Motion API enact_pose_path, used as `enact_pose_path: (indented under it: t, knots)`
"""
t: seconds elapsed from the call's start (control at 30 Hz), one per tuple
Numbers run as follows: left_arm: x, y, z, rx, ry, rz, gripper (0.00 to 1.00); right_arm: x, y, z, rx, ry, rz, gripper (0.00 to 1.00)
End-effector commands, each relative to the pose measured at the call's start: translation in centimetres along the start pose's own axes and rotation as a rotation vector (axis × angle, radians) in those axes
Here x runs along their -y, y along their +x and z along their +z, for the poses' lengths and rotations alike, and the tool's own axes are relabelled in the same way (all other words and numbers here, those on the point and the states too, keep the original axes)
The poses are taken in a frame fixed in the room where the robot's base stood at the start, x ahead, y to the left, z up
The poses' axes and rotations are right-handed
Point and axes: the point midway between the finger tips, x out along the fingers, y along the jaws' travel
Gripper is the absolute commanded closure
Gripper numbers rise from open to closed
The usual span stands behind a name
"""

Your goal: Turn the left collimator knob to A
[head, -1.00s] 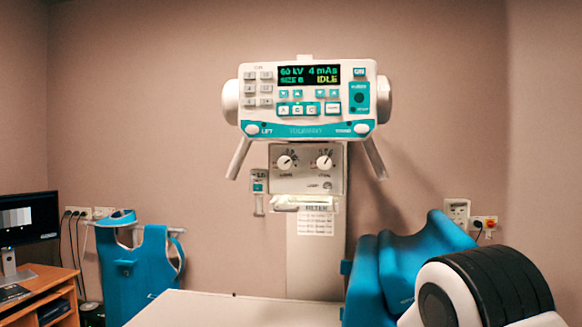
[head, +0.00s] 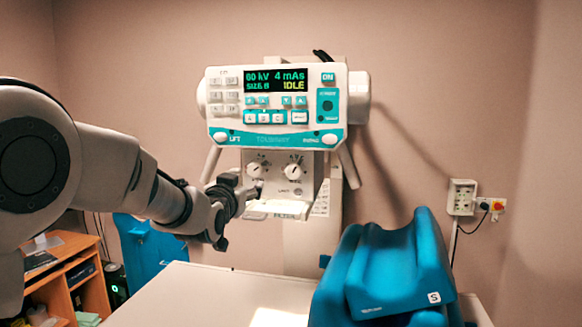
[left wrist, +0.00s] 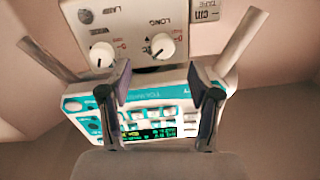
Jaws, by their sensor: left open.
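The collimator box (head: 285,190) hangs below the X-ray console (head: 278,105) and carries two white knobs. The left knob (head: 257,170) is partly bordered by my gripper at its lower left; the right knob (head: 295,170) is clear. My left gripper (head: 243,188) is open and empty, just in front of the box. In the left wrist view, where the scene is upside down, the left knob (left wrist: 162,47) lies beyond the gap between the open fingers (left wrist: 163,90), apart from them. The right knob (left wrist: 102,54) is near one finger. The letter markings are too small to read. My right gripper is out of view.
The console overhangs the knobs; its display reads IDLE. A pale tabletop (head: 190,300) lies below. Blue cushions (head: 390,270) stand at lower right, a wooden desk (head: 60,280) at lower left. The wall to the right of the console is bare down to a socket box (head: 462,197).

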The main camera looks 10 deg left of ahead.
Motion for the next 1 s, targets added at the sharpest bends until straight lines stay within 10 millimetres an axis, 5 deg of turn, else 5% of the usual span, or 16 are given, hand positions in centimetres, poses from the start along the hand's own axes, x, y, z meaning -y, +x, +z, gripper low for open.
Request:
enact_pose_path:
  t: [0.1,0.5,0.8,1.0]
  knots:
    - [0.2,0.3,-1.9,-0.023,0.002,-0.003,0.37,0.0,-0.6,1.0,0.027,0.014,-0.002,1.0]
    - [0.3,7.0,-1.9,-0.019,0.001,-0.003,0.37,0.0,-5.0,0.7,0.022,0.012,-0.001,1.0]
    - [0.2,7.7,-1.5,-0.02,0.001,-0.003,0.37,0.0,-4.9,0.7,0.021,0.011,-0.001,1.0]
    - [0.2,7.7,-1.5,-0.019,0.001,-0.003,0.98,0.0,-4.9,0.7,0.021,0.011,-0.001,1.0]
